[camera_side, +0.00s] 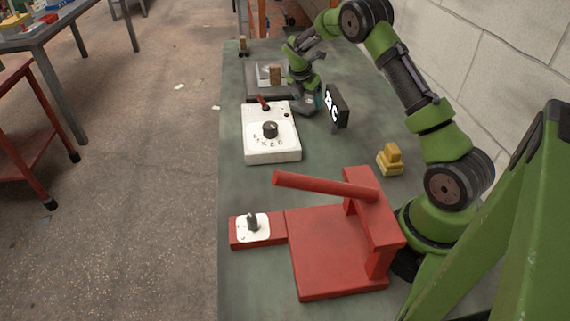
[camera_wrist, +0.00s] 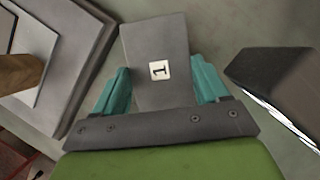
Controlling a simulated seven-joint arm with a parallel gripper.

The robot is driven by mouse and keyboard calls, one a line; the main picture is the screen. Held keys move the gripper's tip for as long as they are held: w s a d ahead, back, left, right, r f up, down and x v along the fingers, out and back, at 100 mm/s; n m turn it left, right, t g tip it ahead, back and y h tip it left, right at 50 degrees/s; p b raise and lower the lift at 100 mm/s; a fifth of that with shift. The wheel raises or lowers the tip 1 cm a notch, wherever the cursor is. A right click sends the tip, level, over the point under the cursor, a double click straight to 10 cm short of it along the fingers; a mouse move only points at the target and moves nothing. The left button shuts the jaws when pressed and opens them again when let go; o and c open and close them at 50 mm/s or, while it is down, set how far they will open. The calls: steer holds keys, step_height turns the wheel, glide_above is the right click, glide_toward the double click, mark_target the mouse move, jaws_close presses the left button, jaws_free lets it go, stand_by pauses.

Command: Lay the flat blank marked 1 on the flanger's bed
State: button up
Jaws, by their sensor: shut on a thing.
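The flat grey blank marked 1 (camera_wrist: 150,45) is between the teal fingers of my gripper (camera_wrist: 163,90) in the wrist view, its white number label facing the camera. My gripper is shut on it. In the side view my gripper (camera_side: 319,101) is at the far part of the bench; the blank cannot be made out there. I cannot tell whether the blank touches the bench. The red flanger, with a raised lever (camera_side: 322,186) and a flat, empty red bed (camera_side: 325,255), stands at the near end, well apart from my gripper.
A dark sign (camera_side: 336,106) is close beside my gripper. A grey stepped base (camera_side: 258,93) bears a wooden block (camera_side: 275,74). A yellow piece (camera_side: 390,159) sits at right. A white dial plate (camera_side: 263,222) adjoins the flanger.

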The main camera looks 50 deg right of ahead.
steer(key=shift+f, duration=0.9)
steer(key=shift+f, duration=0.1)
steer(key=o, duration=1)
